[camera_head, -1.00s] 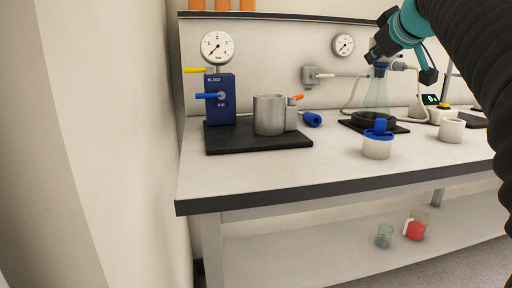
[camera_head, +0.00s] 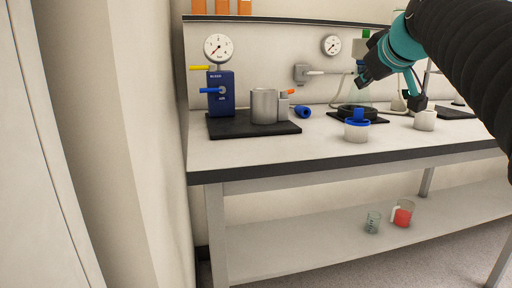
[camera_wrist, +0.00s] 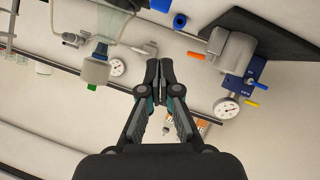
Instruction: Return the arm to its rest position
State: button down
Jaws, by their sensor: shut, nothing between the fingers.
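My gripper (camera_wrist: 159,72) shows in the wrist view with its two fingers together and nothing between them. In the head view my gripper (camera_head: 362,80) hangs at the end of my teal and black arm, at the upper right, over the bench (camera_head: 300,160).
A blue block with a gauge (camera_head: 220,92) and a metal cup (camera_head: 264,106) stand on a black plate at the bench's left. A white jar with blue lid (camera_head: 356,131) is near the front. A red-filled beaker (camera_head: 402,213) and a clear beaker (camera_head: 373,222) stand on the lower shelf.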

jog(key=s+a+f+m+g, duration=0.1)
jog(key=s+a+f+g, duration=0.1)
jog(key=s+f, duration=0.7)
jog(key=s+a+f+m+g, duration=0.2)
jog(key=s+f, duration=0.7)
jog(key=f, duration=0.6)
jog(key=s+a+f+m+g, duration=0.2)
jog(key=s+a+f, duration=0.1)
jog(key=s+f, duration=0.6)
notch_tip(320, 180, down, 4)
jog(key=shift+a+f+g, duration=0.1)
jog(key=shift+a+g, duration=0.1)
jog(key=shift+g, duration=0.2)
